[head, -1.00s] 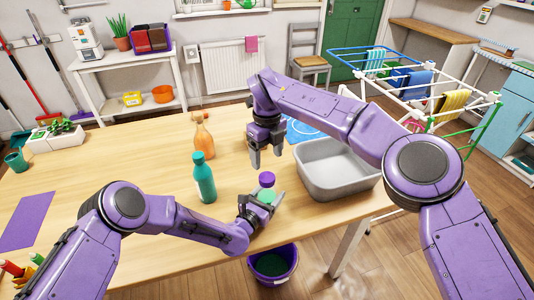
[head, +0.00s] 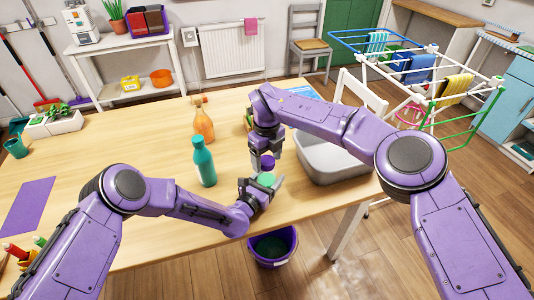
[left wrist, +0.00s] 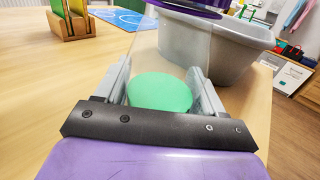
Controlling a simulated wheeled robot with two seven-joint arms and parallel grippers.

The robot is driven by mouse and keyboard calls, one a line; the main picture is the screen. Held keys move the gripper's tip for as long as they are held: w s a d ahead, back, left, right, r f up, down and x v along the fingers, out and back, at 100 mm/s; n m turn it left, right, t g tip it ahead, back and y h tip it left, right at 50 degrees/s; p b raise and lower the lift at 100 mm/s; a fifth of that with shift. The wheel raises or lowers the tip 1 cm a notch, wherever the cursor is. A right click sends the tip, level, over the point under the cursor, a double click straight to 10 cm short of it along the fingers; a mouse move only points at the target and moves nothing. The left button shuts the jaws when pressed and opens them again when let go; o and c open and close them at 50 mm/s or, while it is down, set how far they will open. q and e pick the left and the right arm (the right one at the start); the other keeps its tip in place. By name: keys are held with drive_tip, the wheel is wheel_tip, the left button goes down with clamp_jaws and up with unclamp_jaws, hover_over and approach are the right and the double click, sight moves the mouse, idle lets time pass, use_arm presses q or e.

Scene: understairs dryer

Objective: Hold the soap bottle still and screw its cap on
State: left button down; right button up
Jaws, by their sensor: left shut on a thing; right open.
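The soap bottle (head: 267,180) is clear with green contents and stands near the table's front edge. My left gripper (head: 262,190) is shut on it. In the left wrist view its clear wall and green disc (left wrist: 160,92) show between the two fingers. The purple cap (head: 267,163) is at the top of the bottle; its underside edge also shows at the top of the left wrist view (left wrist: 185,8). I cannot tell how far it is seated. My right gripper (head: 266,152) is open, pointing down with its fingers at the cap; whether they touch it is unclear.
A grey basin (head: 330,166) stands just right of the bottle. A teal bottle (head: 204,163) and an orange spray bottle (head: 203,120) stand to the left. A purple bucket (head: 272,262) is below the front edge.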

drive_tip(key=c, duration=1.1)
drive_tip(key=o, duration=1.2)
wheel_tip(320, 180, up, 12)
drive_tip(key=shift+r, duration=0.1)
